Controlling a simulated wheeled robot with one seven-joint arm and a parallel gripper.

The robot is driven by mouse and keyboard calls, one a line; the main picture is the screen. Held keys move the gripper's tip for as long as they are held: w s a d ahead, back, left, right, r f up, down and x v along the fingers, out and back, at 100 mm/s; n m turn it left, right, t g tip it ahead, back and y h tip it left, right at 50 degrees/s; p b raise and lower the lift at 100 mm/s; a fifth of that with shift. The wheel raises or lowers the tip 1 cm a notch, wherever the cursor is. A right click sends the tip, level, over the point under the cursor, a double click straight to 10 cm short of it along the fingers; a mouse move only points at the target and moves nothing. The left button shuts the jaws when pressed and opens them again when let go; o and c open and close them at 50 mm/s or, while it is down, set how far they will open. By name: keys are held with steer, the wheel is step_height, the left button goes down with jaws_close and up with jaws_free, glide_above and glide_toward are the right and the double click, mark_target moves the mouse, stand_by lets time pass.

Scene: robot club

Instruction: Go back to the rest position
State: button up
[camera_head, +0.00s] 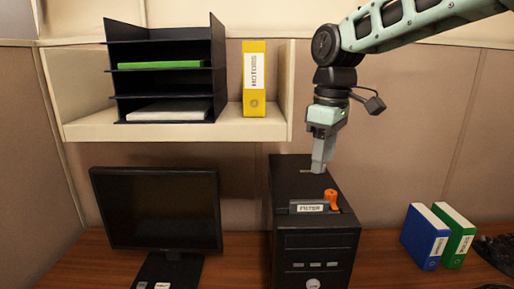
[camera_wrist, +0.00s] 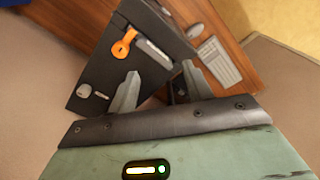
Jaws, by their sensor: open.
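My gripper (camera_head: 319,168) hangs from the arm at the upper right in the head view, pointing down over the rear top of the black computer tower (camera_head: 315,242). In the wrist view its two fingers (camera_wrist: 157,90) stand apart with nothing held between them. The tower (camera_wrist: 100,75) shows beyond the fingers there. An orange lever (camera_head: 331,199) sits on the tower's top, beside a slot labelled FILTER (camera_head: 313,208); the lever (camera_wrist: 123,45) also shows in the wrist view. I cannot tell the exact gap between fingertips and tower.
A black monitor (camera_head: 155,210) stands left of the tower on the wooden desk (camera_head: 235,262). Blue (camera_head: 424,238) and green (camera_head: 456,236) binders stand at the right. Above, a shelf (camera_head: 180,129) holds a dark paper tray (camera_head: 217,70) and a yellow MOTORS binder (camera_head: 254,78).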

steer(key=s+f+m+b, duration=0.1)
steer(key=s+f, duration=0.8)
steer(key=s, duration=0.5)
steer(key=s+f+m+b, duration=0.2)
steer(key=s+f, duration=0.6)
steer(key=s, duration=0.6)
steer(key=shift+s+d+f, duration=0.3)
steer(key=shift+s+f, duration=0.05)
